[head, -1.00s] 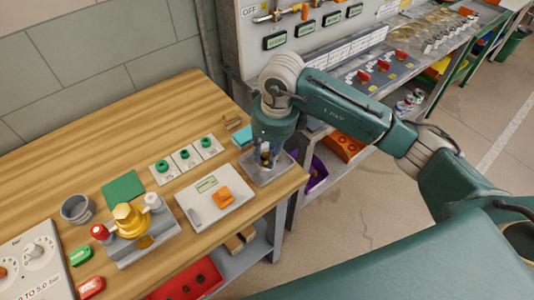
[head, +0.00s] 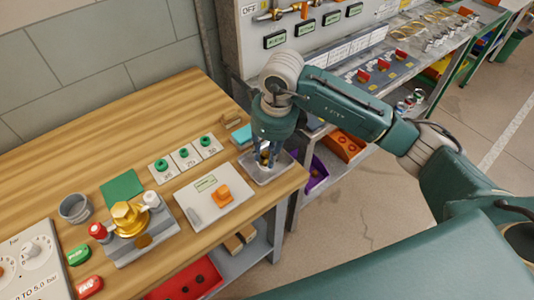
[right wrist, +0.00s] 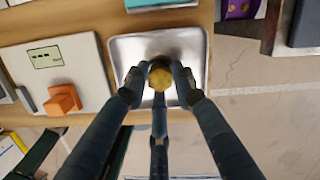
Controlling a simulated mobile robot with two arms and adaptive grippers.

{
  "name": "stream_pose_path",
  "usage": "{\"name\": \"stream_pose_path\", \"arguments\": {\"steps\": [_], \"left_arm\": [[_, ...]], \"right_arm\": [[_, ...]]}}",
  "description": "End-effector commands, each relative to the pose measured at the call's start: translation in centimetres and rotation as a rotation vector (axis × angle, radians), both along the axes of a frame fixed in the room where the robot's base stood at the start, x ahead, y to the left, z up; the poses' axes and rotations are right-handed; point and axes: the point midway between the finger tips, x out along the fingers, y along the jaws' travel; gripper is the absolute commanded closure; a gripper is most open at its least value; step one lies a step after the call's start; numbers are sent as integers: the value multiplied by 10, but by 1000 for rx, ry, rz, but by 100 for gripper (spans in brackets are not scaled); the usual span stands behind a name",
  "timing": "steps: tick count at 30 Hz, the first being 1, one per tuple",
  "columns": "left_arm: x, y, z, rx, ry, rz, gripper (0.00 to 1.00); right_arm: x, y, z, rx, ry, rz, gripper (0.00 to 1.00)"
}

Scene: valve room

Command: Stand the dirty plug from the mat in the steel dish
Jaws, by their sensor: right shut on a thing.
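The steel dish (head: 283,175) sits at the right front corner of the wooden bench. In the right wrist view the same dish (right wrist: 197,52) shows as a shiny square tray with a raised rim. My right gripper (head: 266,160) points down over the dish. It is shut on a brass-coloured plug (right wrist: 160,77), its fingers around the plug's sides. I see the plug from above, within the dish's outline; its lower end is hidden, so I cannot tell whether it touches the dish floor. A green mat (head: 122,188) lies bare on the bench. My left gripper is not in view.
A white scale-like box with an orange block (head: 221,193) stands just left of the dish. A teal block (head: 242,137) lies behind the dish. A brass valve (head: 130,215) and a grey cup (head: 75,208) stand further left. The bench edge is close in front.

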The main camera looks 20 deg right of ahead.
Motion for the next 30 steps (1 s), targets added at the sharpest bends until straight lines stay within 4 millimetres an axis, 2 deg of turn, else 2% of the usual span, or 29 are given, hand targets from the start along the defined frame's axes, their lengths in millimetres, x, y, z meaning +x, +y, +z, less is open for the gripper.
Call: {"name": "stream_pose_path", "arguments": {"steps": [1, 11, 12, 15, 30], "left_arm": [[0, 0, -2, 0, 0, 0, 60], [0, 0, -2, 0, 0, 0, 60], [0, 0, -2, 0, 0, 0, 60], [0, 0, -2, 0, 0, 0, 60], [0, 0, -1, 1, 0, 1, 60]], "right_arm": [[-3, 0, -6, -2, 11, 2, 100], [-5, 1, -8, -3, 16, 3, 100], [-5, 1, -8, -2, 17, 3, 73], [-5, 1, -8, -2, 15, 3, 53], [-2, 1, -4, -1, 8, 2, 53]]}}
